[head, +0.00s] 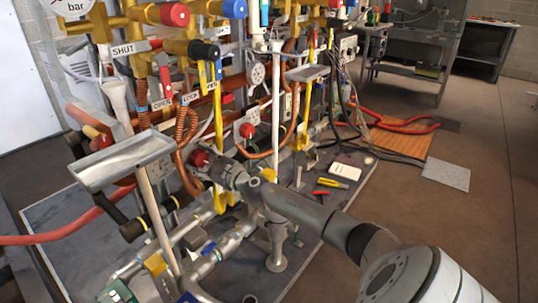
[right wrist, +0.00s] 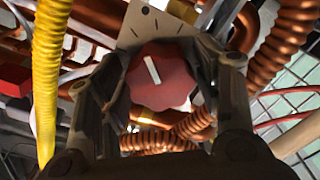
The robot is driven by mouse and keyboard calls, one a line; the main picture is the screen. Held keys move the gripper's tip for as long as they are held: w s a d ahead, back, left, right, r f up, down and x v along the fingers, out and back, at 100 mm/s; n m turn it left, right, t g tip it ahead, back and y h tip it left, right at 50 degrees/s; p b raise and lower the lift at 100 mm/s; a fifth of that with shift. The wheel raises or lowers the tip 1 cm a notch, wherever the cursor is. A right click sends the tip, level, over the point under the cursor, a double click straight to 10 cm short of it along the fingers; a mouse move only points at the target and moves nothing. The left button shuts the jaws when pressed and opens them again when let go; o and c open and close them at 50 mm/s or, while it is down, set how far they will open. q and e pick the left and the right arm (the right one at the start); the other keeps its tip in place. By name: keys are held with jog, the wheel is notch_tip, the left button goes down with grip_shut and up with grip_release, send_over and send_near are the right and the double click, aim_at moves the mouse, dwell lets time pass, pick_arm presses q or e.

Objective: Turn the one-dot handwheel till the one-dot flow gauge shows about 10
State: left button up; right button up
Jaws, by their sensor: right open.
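A red lobed handwheel (right wrist: 162,82) with a white pointer line sits between the two fingers of my right gripper (right wrist: 165,98) in the right wrist view. A pale plate (right wrist: 150,22) with dark tick marks is behind it. The fingers are open, one on each side of the wheel; I cannot tell whether they touch it. In the head view my right gripper (head: 214,168) reaches in from the lower right to a red handwheel (head: 199,158) low on the pipework. The one-dot flow gauge cannot be made out. My left gripper is out of view.
Copper coils (head: 184,128), yellow pipes and white uprights crowd around the right gripper. A grey tray on a post (head: 122,160) stands at the left. Another red handwheel (head: 247,130) is close by.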

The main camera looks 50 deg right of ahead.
jog(key=m, duration=0.3)
jog(key=shift+m, duration=2.1)
jog(key=s, duration=1)
jog(key=s+d+f+g+h+p, duration=0.1)
jog(key=s+d+f+g+p, duration=0.1)
jog(key=f, duration=0.5)
jog(key=s+d+f+m+g+h+p, duration=0.1)
jog(key=s+d+f+g+h+p, duration=0.1)
jog(key=s+f+p, duration=0.2)
jog(key=s+d+f+m+g+h+p, duration=0.1)
jog(key=s+f+p, duration=0.3)
jog(key=f, duration=0.7)
jog(key=shift+s+d+g, duration=0.7)
jog(key=shift+s+g, duration=0.1)
jog(key=shift+s, duration=0.15)
